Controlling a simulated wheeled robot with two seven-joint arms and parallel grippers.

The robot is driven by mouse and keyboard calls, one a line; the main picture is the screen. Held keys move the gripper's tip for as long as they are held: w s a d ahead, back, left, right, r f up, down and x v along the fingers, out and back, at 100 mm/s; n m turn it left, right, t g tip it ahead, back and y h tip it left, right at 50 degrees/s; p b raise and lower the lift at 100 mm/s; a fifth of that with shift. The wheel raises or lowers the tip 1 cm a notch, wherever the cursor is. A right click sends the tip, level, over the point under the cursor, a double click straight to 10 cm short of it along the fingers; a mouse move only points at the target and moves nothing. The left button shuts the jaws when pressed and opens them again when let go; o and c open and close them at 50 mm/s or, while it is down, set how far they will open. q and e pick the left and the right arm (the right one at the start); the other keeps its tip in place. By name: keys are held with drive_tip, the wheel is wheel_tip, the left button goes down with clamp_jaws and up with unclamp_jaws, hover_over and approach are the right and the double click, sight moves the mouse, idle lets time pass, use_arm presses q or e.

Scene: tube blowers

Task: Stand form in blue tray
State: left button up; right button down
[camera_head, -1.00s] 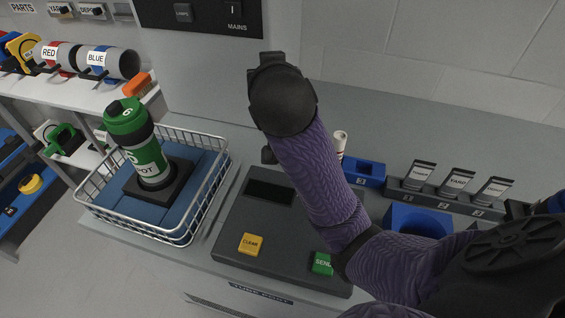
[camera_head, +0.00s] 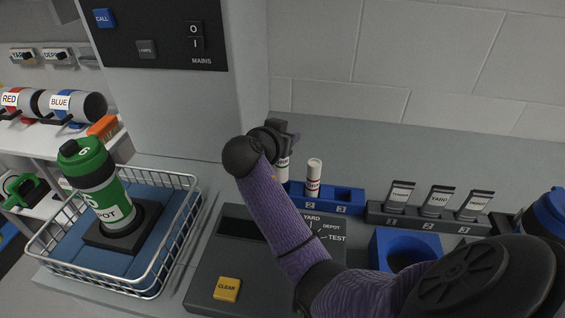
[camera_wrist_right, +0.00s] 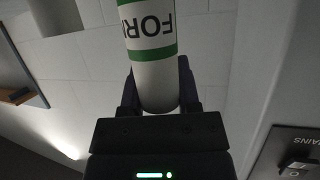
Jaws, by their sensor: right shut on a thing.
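A white form cylinder (camera_wrist_right: 154,60) with green bands and the word FORM shows in the right wrist view, held between the fingers of my right gripper (camera_wrist_right: 160,100). In the head view, my right gripper (camera_head: 285,135) is at the left end of the blue tray (camera_head: 345,207). The held form (camera_head: 282,170) hangs below it, roughly upright, at the tray's left compartment; the arm partly hides its lower end, so I cannot tell whether it touches the tray. Another white cylinder (camera_head: 313,178) with red marking stands upright in the middle compartment. My left gripper is out of view.
A wire basket (camera_head: 160,270) holding a green-lidded carrier (camera_head: 100,190) is at the left. A dark panel with a yellow CLEAR button (camera_head: 227,289) lies under my arm. Labelled cards (camera_head: 437,201) and a blue ring holder (camera_head: 385,250) are right of the tray.

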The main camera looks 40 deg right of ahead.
wheel_tip(320, 180, down, 6)
drive_tip(key=shift+r+b, duration=0.15)
drive_tip(key=shift+b, duration=0.7)
drive_tip(key=shift+c, duration=1.6)
unclamp_jaws()
use_arm(q)
drive_tip(key=p, duration=0.2)
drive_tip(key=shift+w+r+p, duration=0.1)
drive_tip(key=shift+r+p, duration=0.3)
use_arm(e)
drive_tip(key=v, duration=1.2)
drive_tip(key=shift+r, duration=0.3)
